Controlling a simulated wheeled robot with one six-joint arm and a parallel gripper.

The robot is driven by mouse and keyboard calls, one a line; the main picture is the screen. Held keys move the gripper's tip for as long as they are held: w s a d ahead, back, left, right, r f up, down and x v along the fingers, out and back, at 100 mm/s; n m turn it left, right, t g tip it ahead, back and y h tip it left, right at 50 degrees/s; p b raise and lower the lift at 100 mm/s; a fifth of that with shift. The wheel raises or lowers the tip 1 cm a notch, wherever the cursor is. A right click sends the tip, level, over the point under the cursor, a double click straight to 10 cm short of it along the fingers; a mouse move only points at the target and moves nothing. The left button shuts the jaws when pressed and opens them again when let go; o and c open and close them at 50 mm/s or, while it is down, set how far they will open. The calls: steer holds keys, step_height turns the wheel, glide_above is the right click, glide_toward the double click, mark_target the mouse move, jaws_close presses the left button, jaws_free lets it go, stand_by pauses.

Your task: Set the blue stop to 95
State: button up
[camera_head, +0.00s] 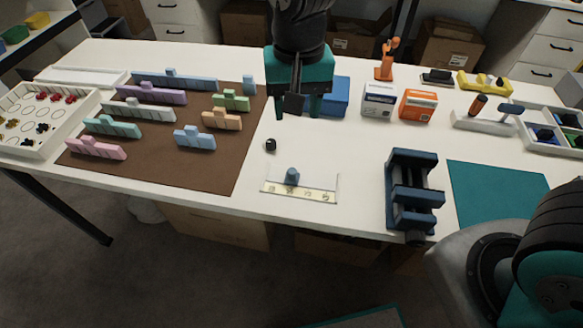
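The blue stop (291,176) stands on a pale flat scale (316,193) near the front edge of the table. The stop sits left of the scale's middle. The scale has a marked strip along its front, but its numbers are too small to read. My gripper (296,114) hangs above the table behind the scale, apart from the stop. Its two fingers are spread, and I see nothing held between them.
A small dark knob (270,145) lies behind the scale. A brown mat (225,172) with several coloured blocks is at left. A dark blue vise (413,190) stands at right, beside a teal mat (498,190). Boxes, including an orange one (418,106), stand behind.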

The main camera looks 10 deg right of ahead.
mark_target(292, 170)
steer(key=shift+m, duration=0.3)
steer(key=f, duration=1.8)
steer(key=shift+w+a+f, duration=0.1)
steer(key=shift+w+a, duration=0.2)
steer(key=shift+c, duration=0.5)
jaws_close()
